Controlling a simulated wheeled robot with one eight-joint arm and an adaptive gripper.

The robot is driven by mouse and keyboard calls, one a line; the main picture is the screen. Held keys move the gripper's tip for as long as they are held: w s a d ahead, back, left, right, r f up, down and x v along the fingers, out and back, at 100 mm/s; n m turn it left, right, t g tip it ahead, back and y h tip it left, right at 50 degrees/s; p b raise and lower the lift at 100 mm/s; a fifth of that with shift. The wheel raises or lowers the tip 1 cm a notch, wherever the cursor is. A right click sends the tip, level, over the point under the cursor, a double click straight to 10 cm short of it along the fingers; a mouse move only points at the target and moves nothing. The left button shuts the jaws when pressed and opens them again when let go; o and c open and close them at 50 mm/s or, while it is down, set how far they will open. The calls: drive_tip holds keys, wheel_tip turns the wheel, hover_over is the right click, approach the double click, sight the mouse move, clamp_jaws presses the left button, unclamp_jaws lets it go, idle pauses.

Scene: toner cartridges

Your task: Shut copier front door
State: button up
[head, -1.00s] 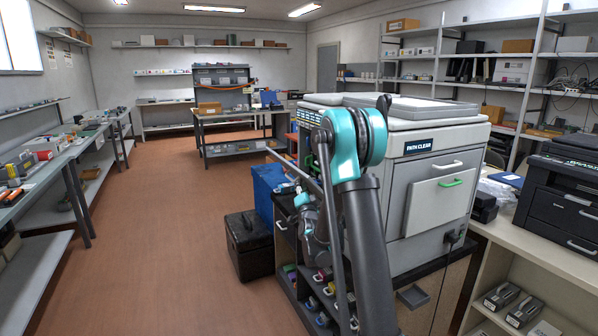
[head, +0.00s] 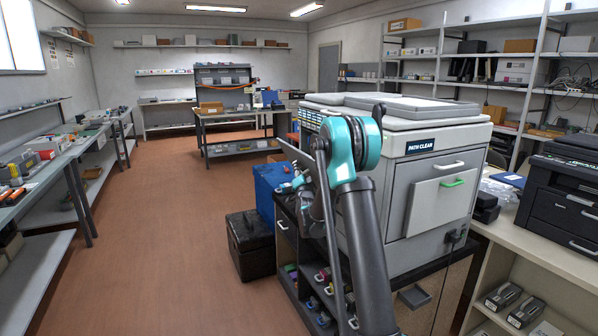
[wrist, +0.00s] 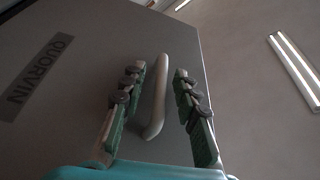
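In the wrist view the copier front door (wrist: 75,95) is a grey panel with a dark QUORVIN label and a pale bar handle (wrist: 158,100). My gripper (wrist: 160,71) is open, with one finger on each side of the handle. I see a gap on both sides, and the handle does not look gripped. In the head view the door (head: 293,153) shows as a thin slanted panel standing out from the left side of the copier (head: 440,135). My arm hides much of the door and that side of the copier.
A dark box (head: 250,245) and a blue bin (head: 270,185) stand on the floor left of the copier. Colored items fill the shelves under it. A black printer (head: 565,200) sits on the right counter. The aisle floor (head: 165,230) is clear.

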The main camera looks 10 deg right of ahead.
clamp_jaws()
